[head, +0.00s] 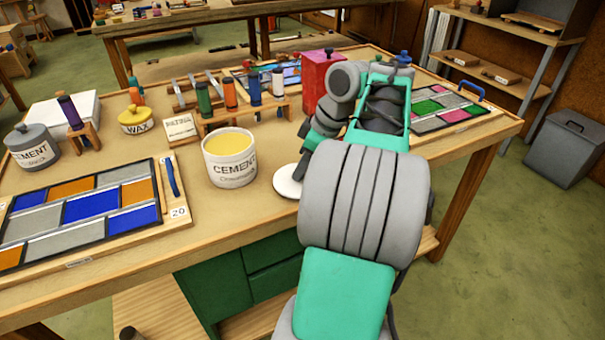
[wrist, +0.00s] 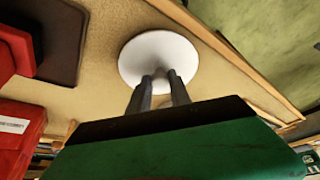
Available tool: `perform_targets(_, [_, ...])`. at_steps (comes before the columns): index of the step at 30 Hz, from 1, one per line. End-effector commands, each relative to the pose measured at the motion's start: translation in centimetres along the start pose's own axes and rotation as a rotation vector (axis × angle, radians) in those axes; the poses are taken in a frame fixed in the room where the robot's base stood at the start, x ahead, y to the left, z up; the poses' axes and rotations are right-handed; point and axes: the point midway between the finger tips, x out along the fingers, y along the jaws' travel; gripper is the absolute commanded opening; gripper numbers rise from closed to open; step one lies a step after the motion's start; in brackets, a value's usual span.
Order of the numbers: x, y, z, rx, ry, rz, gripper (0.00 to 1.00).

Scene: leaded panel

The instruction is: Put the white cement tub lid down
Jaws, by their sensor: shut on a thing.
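The white cement tub lid (head: 288,182) is a round disc at the workbench's front edge, to the right of the open cement tub. My gripper (head: 303,172) is shut on it. In the wrist view the lid (wrist: 158,60) shows ahead of the two dark fingers (wrist: 162,85), which meet close together at its middle. I cannot tell whether the lid touches the bench top or is a little above it. The white cement tub (head: 230,160) stands open, with yellow content showing. My arm hides part of the bench to the right of the lid.
A leaded panel (head: 85,205) lies at the left, with a grey cement tub (head: 32,147) behind it. A wax pot (head: 137,120) and a wooden rack of bottles (head: 225,118) stand farther back. A red box (head: 322,75) is behind my gripper.

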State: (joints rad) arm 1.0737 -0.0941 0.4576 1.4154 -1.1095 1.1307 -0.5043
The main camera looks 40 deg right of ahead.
Motion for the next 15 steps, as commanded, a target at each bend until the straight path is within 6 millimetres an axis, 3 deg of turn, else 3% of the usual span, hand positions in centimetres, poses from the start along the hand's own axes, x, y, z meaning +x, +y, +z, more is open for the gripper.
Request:
perform_targets(10, [0.47, -0.02, 0.18, -0.002, 0.000, 0.001, 0.00])
perform_targets(11, [0.32, -0.02, 0.12, -0.002, 0.000, 0.001, 0.27])
perform_targets(15, [0.29, -0.03, 0.11, -0.002, 0.000, 0.001, 0.38])
